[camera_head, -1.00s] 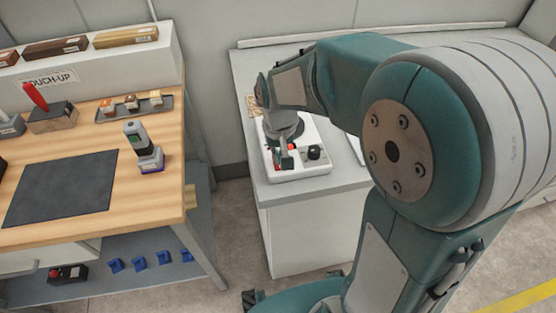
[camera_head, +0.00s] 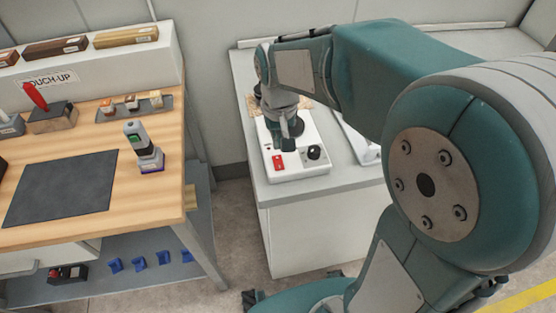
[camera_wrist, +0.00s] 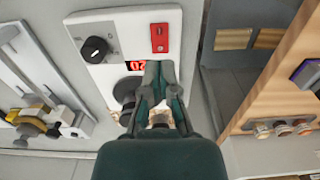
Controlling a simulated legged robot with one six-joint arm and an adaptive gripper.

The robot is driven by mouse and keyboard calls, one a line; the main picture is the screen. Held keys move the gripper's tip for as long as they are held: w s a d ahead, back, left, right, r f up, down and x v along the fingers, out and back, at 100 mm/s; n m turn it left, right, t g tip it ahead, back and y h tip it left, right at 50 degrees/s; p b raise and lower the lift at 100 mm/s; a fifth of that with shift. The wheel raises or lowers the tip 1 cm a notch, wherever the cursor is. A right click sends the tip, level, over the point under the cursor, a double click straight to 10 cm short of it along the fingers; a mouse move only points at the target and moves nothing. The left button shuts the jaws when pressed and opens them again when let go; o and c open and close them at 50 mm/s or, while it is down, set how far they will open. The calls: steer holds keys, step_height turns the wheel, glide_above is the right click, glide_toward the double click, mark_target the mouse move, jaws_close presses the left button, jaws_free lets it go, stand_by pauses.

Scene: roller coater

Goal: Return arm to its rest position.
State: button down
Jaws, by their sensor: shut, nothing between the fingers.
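My gripper (camera_head: 291,130) is shut and empty. In the head view it hangs over the white control box (camera_head: 316,131), and my arm comes in from the right. In the wrist view the fingertips (camera_wrist: 158,70) are together in front of the box (camera_wrist: 112,30). The box has a red switch (camera_head: 278,162), a black knob (camera_head: 314,152) and a red digit display (camera_wrist: 137,66), which the fingers partly cover. The fingers appear clear of the switch. I cannot tell the exact height above the box.
A grey-white counter (camera_head: 262,189) carries the box. On the left is a wooden bench (camera_head: 95,235) with a dark mat (camera_head: 62,187), a handheld device (camera_head: 143,146) and a small tray (camera_head: 166,104). A floor gap separates bench and counter.

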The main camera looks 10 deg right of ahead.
steer(key=shift+r, duration=0.1)
steer(key=s+d+r+t, duration=0.2)
steer(key=s+r, duration=0.1)
steer(key=s, duration=0.4)
steer(key=s+d+r+t, duration=0.3)
steer(key=s+r, duration=0.1)
steer(key=s, duration=0.3)
steer(key=shift+s+t, duration=0.3)
steer(key=shift+s, duration=0.1)
steer(key=c, duration=1.3)
jaws_free()
steer(key=shift+c, duration=0.2)
